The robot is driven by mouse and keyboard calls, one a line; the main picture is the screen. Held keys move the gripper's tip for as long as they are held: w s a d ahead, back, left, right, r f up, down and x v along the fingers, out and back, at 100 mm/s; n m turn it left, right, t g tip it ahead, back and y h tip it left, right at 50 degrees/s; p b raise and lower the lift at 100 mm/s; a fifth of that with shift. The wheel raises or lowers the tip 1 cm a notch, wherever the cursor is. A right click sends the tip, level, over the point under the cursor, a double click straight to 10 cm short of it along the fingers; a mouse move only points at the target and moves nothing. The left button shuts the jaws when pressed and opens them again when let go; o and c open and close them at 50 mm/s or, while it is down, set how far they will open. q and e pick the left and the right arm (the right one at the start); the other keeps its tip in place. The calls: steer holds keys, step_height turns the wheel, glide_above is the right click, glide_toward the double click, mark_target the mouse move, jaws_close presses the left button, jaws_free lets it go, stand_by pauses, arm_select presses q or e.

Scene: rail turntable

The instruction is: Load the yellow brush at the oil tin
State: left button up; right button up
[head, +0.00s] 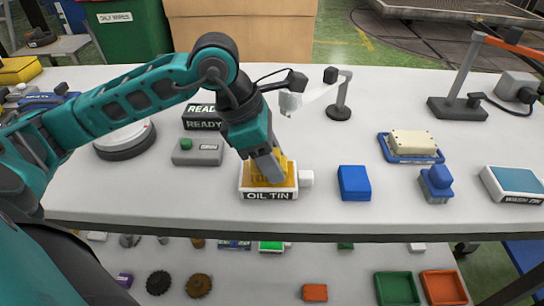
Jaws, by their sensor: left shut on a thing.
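The oil tin (270,195) is a white, shallow open box with its name on the front and an amber inside. It stands near the front edge of the table, left of centre. My left gripper (268,168) points down over the tin and is shut on the yellow brush (285,163). Only part of the brush shows beside the fingers. Its lower end is down at the tin's amber surface; I cannot tell how deep it sits. My right gripper is not in view.
A white block touches or nearly touches the tin's right side. A blue block (354,183) stands further right, and a grey box with a green button (197,152) is on the left. A small lamp-like stand (339,112) is behind. Table between them is clear.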

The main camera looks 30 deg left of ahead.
arm_select(q)
steer(key=shift+s, duration=0.1)
steer(key=shift+r+p, duration=2.3)
steer(key=shift+r, duration=1.2)
